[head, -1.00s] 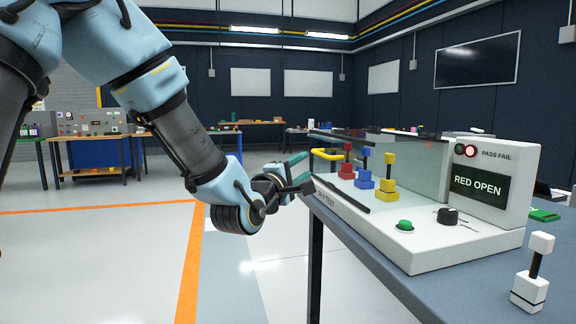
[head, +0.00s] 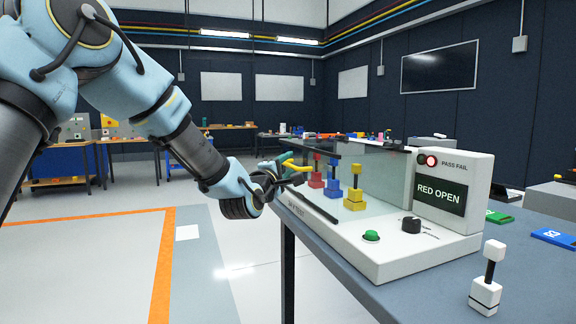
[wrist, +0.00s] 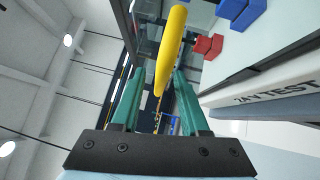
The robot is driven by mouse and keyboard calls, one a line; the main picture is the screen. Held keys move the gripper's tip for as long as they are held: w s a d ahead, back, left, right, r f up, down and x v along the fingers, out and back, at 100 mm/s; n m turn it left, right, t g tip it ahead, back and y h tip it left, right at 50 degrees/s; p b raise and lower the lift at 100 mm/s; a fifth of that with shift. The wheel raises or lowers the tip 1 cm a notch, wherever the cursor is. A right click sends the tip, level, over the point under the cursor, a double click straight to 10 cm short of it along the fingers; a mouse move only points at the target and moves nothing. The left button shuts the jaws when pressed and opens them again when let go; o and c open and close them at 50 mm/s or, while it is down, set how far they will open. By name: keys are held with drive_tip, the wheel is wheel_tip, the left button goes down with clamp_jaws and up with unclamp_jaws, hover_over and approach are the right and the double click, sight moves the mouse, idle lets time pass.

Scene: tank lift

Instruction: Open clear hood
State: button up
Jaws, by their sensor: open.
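The test unit (head: 400,255) is a white box on the bench with a clear hood (head: 372,178) over its rear part. The hood's yellow handle (head: 297,166) sticks out at its left side. My gripper (head: 284,174) is beside this handle at the unit's left end. In the wrist view my gripper (wrist: 158,84) is open, with green fingers on either side of the near end of the yellow handle (wrist: 170,45). I cannot tell whether either finger touches it. The hood looks lowered, but its edges are hard to make out.
Red (head: 316,178), blue (head: 334,180) and yellow (head: 355,192) blocks stand on the unit. A green button (head: 371,236), black knob (head: 411,224) and "RED OPEN" display (head: 440,193) are at its right. A white-and-black piece (head: 486,285) stands on the bench (head: 400,297). Floor left is clear.

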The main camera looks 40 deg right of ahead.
clamp_jaws()
idle(1.4)
